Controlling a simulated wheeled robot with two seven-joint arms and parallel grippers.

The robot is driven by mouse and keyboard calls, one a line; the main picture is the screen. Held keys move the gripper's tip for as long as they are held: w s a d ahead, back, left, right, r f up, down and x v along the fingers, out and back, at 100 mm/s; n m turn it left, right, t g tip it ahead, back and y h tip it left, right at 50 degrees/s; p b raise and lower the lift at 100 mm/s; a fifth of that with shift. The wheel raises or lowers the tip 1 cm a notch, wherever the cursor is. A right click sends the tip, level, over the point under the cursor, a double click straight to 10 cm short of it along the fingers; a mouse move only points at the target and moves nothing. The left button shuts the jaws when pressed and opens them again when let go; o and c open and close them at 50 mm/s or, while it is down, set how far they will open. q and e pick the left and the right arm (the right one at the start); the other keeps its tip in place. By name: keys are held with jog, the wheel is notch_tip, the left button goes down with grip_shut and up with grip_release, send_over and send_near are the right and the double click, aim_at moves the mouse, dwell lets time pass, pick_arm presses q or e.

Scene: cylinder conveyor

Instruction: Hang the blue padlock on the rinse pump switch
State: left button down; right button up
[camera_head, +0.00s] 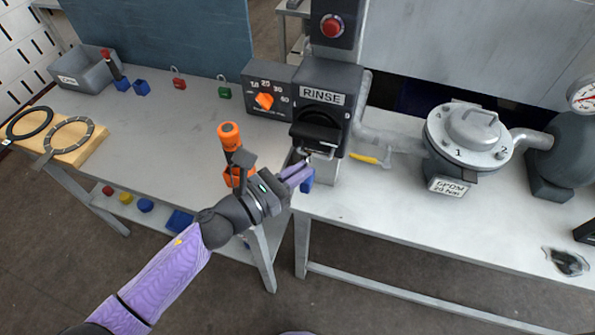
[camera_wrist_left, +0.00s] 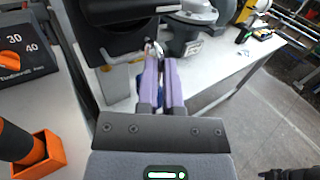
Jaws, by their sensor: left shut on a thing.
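The blue padlock (camera_head: 307,184) is between the fingers of my left gripper (camera_head: 297,173), just under the front of the rinse pump switch. The switch is a dark box labelled RINSE (camera_head: 321,96) with a black handle. In the left wrist view, the purple fingers of my left gripper (camera_wrist_left: 162,72) are shut on the padlock, and some of its blue body (camera_wrist_left: 139,86) shows at their left side. Its metal shackle (camera_wrist_left: 153,47) points up at the underside of the switch. I cannot tell whether the shackle passes through anything.
An orange-and-black tool in an orange holder (camera_head: 229,135) stands close beside my left wrist. A red padlock (camera_head: 179,83) and a green padlock (camera_head: 224,92) lie on the left table. A lidded pump (camera_head: 468,133) stands right.

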pick_arm(q)
jog(key=shift+w+d+b, duration=0.3)
jog(key=shift+w+b, duration=0.05)
jog(key=shift+w, duration=0.55)
jog(key=shift+w+d+b, duration=0.3)
jog(key=shift+w+b, duration=0.05)
jog(key=shift+w, duration=0.5)
jog(key=shift+f, duration=0.15)
